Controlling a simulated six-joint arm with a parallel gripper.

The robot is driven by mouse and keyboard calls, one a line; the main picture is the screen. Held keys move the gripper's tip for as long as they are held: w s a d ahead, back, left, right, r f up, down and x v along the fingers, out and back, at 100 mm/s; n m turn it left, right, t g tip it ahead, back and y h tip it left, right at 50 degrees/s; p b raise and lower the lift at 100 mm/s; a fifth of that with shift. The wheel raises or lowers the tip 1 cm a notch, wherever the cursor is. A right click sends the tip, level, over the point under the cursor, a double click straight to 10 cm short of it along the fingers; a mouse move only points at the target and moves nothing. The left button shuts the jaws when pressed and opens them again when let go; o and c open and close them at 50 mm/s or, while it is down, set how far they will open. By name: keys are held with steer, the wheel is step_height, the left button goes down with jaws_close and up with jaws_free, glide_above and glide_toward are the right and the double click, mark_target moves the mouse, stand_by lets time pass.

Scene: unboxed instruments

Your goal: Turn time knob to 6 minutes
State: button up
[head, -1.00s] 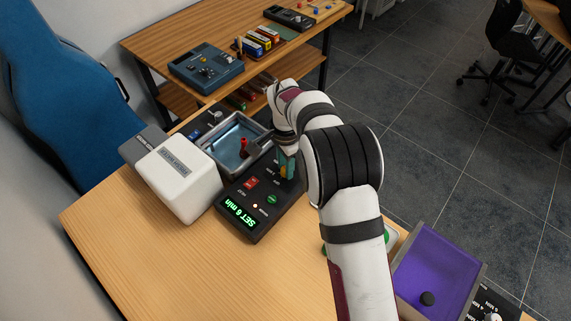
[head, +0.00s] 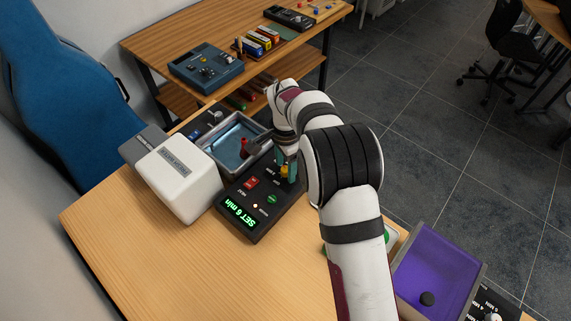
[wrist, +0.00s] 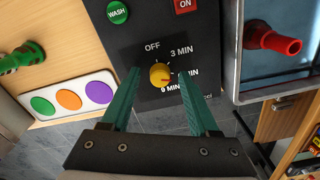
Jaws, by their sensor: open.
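The yellow time knob (wrist: 159,74) sits on the black control panel (wrist: 140,55), among the labels OFF, 3 MIN, 6 MIN and 9 MIN. Its red mark points right, near the 6 MIN label. In the head view, the green display (head: 240,214) reads "SET 6 min". My gripper (wrist: 159,72) is open, with one teal finger on each side of the knob and gaps between. In the head view my gripper (head: 286,163) is over the panel's far end, partly hidden by my arm.
The panel has a green WASH button (wrist: 117,12) and a red ON switch (wrist: 185,5). A metal basin (head: 207,146) with a red handle stands beside it, next to a white box (head: 180,180).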

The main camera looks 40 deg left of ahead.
mark_target(286, 169)
step_height(286, 169, up, 16)
stand_by(0.3)
steer(key=shift+f, duration=0.1)
steer(key=w+d+r, duration=0.1)
steer(key=d+r, duration=0.2)
steer(key=d, duration=0.4)
steer(key=w+d+r, duration=0.1)
steer(key=d+r, duration=0.1)
steer(key=d, duration=0.5)
steer(key=s+d+r+m+y, duration=0.1)
steer(key=s+d, duration=0.3)
steer(key=d, duration=0.3)
steer(key=s+d+r, duration=0.1)
steer(key=s+d, duration=0.2)
steer(key=d, duration=0.5)
steer(key=s+d+f, duration=0.3)
steer(key=s, duration=0.3)
steer(key=s+d+f, duration=0.3)
steer(key=s+d, duration=0.1)
steer(key=s, duration=0.3)
steer(key=shift+d+m+y, duration=0.3)
steer(key=shift+y, duration=0.1)
